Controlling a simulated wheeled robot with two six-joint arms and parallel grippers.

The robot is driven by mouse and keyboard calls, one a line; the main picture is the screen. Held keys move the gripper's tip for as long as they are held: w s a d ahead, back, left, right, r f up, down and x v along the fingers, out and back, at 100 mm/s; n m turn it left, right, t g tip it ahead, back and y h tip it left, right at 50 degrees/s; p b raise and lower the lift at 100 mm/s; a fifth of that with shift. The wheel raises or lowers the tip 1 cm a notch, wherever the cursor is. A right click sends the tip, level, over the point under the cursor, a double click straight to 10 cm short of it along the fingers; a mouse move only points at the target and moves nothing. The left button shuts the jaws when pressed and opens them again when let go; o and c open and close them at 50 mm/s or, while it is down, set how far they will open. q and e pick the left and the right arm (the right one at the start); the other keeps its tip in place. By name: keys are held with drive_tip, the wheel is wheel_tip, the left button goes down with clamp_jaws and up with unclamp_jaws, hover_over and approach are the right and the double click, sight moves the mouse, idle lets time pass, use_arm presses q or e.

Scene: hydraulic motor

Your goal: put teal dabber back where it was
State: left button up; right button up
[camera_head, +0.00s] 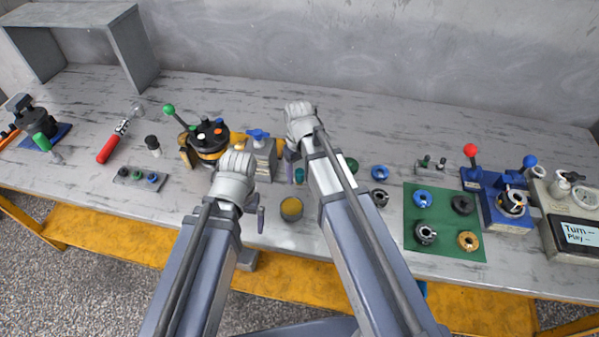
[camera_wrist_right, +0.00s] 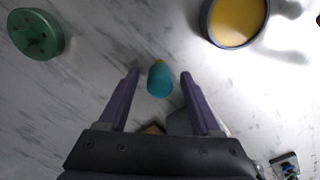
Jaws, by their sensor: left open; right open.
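The teal dabber (camera_head: 299,175) stands on the grey bench, partly beside my right forearm in the head view. In the right wrist view the dabber (camera_wrist_right: 160,80) has a yellowish tip and lies between my two purple fingers, with a gap on each side. My right gripper (camera_wrist_right: 159,74) is open and empty; how high it is over the dabber I cannot tell. In the head view my right gripper (camera_head: 292,168) is mostly hidden by its arm. My left gripper (camera_head: 260,210) is open and empty, left of a round dish with yellow contents (camera_head: 291,208).
A multi-coloured round motor part (camera_head: 207,138) and a grey block with a blue handle (camera_head: 260,146) stand behind my left arm. Right of my right arm lie a green disc (camera_wrist_right: 36,34), loose rings and a green mat (camera_head: 445,240) with several parts.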

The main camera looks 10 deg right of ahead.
sight(299, 171)
wheel_tip(299, 171, up, 12)
drive_tip(key=r+p, duration=0.1)
drive_tip(key=p, duration=1.1)
drive_tip(key=s+a, duration=0.2)
drive_tip(key=s, duration=0.5)
drive_tip(key=s+a+h, duration=0.1)
drive_tip(key=s+a, duration=0.2)
drive_tip(key=s, duration=0.3)
drive_tip(key=shift+s+a+f+m, duration=0.25)
drive_tip(key=shift+s+m, duration=0.05)
drive_tip(key=shift+s, duration=0.1)
